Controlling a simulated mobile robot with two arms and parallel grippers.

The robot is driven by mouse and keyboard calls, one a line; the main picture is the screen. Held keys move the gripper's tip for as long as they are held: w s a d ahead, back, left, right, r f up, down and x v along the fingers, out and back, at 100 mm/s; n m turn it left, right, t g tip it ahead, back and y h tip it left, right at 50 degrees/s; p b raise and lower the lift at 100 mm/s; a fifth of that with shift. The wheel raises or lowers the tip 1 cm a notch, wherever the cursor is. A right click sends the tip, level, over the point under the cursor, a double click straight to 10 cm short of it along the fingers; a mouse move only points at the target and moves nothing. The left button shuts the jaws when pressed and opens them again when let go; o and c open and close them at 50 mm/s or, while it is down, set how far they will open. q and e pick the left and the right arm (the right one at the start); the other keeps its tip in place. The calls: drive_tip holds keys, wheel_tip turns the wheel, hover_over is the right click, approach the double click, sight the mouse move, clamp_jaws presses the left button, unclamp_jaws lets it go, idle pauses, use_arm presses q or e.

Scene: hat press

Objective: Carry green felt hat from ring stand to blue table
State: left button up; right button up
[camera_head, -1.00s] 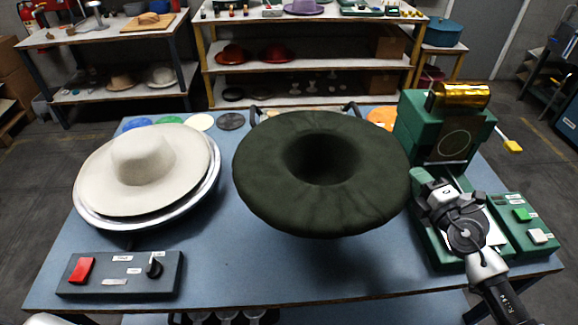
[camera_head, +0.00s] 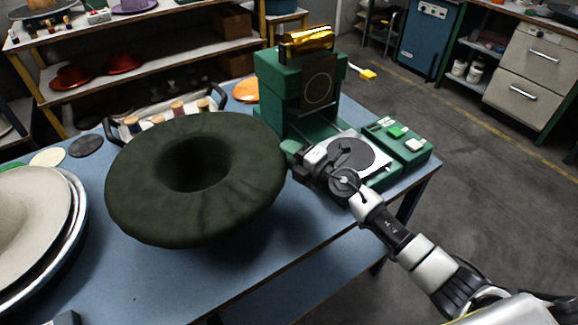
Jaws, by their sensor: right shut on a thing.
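The green felt hat (camera_head: 130,205) is dark green, with a wide drooping brim and a dark hollow in the middle facing up. It is above the blue table (camera_head: 125,285), left of centre in the head view. My right gripper (camera_head: 294,165) is at the right edge of its brim, shut on it; the fingertips are hard to make out against the dark green parts behind. Whatever is under the hat, including any ring stand, is hidden by the brim.
A green press (camera_head: 285,95) with a golden cylinder (camera_head: 306,40) stands right behind the hat. A green button box (camera_head: 400,142) is at the table's right edge. A cream hat (camera_head: 30,225) lies at the left. Table space in front of the hat is clear.

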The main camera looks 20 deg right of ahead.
wheel_tip(320, 180, down, 3)
drive_tip(key=shift+r+b, duration=0.1)
drive_tip(key=shift+b, duration=0.65)
drive_tip(key=o, duration=1)
drive_tip(key=v, duration=1.2)
drive_tip(key=shift+b, duration=0.3)
